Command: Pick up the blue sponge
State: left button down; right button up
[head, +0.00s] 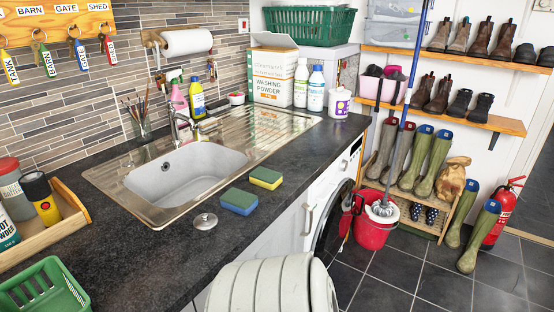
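Neither of my grippers is in view. A rounded pale part at the bottom middle looks like part of my own body.
A metal sink plug (205,221) lies left of the blue sponge. The steel sink (112,181) is behind. A green basket (45,287) and wooden tray (68,226) stand at the left. A red bucket (374,235) with a mop stands on the floor at right.

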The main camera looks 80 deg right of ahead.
aim_at(241, 202)
jog(key=z, duration=2.4)
jog(key=i+l+u, duration=0.1)
jog(key=l, duration=0.3)
jog(key=i+l+u, duration=0.1)
jog(key=l, duration=0.3)
jog(key=i+l+u, duration=0.1)
jog(key=i+l, duration=0.15)
jog(key=l, duration=0.2)
